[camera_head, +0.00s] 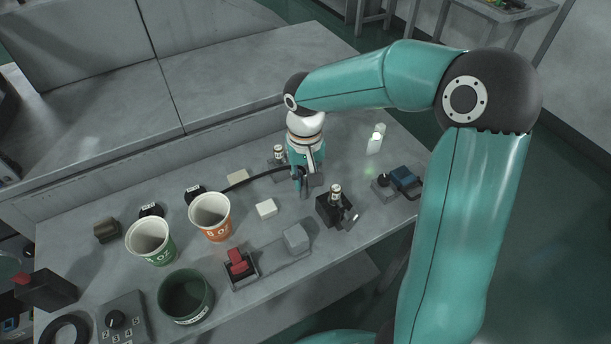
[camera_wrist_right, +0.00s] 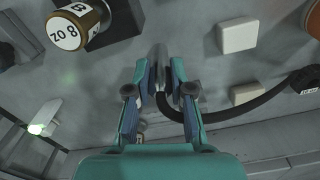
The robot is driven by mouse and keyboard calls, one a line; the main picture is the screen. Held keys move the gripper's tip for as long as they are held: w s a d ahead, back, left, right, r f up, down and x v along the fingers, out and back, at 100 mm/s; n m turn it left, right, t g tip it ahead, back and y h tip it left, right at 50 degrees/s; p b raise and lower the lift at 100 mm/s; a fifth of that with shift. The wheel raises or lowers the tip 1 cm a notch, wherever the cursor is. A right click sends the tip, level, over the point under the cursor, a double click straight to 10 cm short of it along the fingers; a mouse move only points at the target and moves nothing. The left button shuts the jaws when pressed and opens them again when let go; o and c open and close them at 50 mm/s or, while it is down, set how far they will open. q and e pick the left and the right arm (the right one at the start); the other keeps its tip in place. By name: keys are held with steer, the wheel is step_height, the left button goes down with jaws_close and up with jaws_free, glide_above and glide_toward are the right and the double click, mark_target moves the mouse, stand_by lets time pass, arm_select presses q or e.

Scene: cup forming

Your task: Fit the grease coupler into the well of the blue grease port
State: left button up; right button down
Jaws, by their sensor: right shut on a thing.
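My right gripper (camera_head: 303,192) points down above the table, right of the middle. It is shut on the grease coupler (camera_wrist_right: 159,58), a grey cylinder that shows between the fingers in the right wrist view. A black hose (camera_head: 252,178) runs from it to the left in the head view. A dark blue block (camera_head: 404,179) near the table's right edge may be the blue grease port. Its well cannot be made out, and the gripper is left of it and apart from it. My left gripper is not in view.
A black holder (camera_head: 325,212) with a capped gold cylinder (camera_head: 336,193) stands close to the right gripper. Two paper cups (camera_head: 151,240) and (camera_head: 211,216), a green bowl (camera_head: 185,296) and a red switch (camera_head: 238,262) stand left. White blocks (camera_head: 266,208) lie nearby.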

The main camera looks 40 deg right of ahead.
steer(key=shift+f, duration=0.1)
steer(key=c, duration=1)
jaws_free()
steer(key=shift+c, duration=0.2)
